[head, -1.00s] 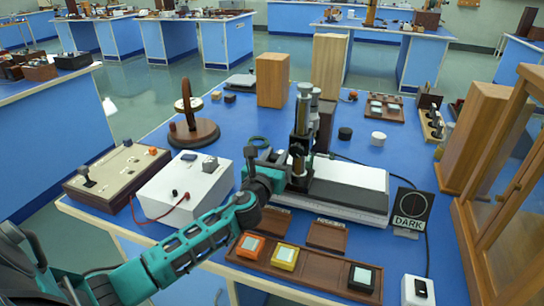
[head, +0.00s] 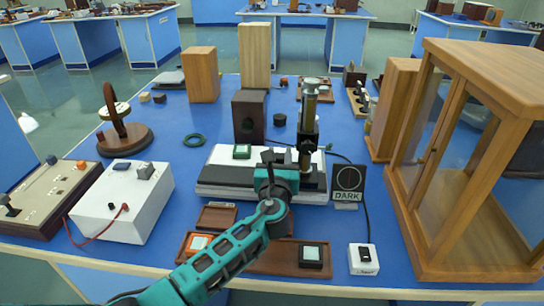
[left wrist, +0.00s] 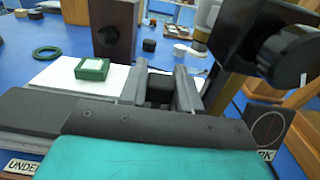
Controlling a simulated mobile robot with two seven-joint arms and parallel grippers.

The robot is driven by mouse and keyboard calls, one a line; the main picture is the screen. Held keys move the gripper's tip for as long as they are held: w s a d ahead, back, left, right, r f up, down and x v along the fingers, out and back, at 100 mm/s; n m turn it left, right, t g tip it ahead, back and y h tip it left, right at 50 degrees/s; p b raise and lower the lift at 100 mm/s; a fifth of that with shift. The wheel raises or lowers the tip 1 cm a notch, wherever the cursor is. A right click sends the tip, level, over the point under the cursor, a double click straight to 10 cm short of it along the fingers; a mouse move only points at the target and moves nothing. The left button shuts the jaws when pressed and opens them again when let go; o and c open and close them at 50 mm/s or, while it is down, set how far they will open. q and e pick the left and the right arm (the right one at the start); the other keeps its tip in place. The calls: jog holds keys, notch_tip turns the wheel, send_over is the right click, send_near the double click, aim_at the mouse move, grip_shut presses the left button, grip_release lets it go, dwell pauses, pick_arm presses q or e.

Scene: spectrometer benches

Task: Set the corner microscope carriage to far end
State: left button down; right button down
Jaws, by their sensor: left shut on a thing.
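The corner microscope (head: 309,105), a black and brass upright tube, stands at the right end of its white and dark flat base (head: 222,172). A small green-edged block (head: 242,152) sits on the base's left part. My left gripper (head: 277,158) is at the microscope's left side, low over the base. In the left wrist view the gripper's fingers (left wrist: 162,88) are shut on a small dark part between them, seemingly the carriage's grip. The microscope's dark body (left wrist: 268,45) fills the upper right there, and the green block (left wrist: 92,69) lies to the left. My arm hides part of the base. My right gripper is not in view.
A DARK sign (head: 347,184) stands just right of the base. A dark box with a hole (head: 249,116) is behind it. A white box (head: 123,203) with a red lead is at left, a glass-fronted wooden case (head: 465,170) at right. A wooden button board (head: 275,258) lies in front.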

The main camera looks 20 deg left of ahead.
pick_arm(q)
jog(key=shift+d, duration=0.3)
jog(key=c, duration=0.9)
grip_release()
jog(key=shift+d, duration=0.1)
jog(key=shift+s, duration=0.25)
jog(key=p+v, duration=0.1)
jog(key=v, duration=1.1)
jog(key=shift+s, duration=0.25)
jog(key=shift+f, duration=0.1)
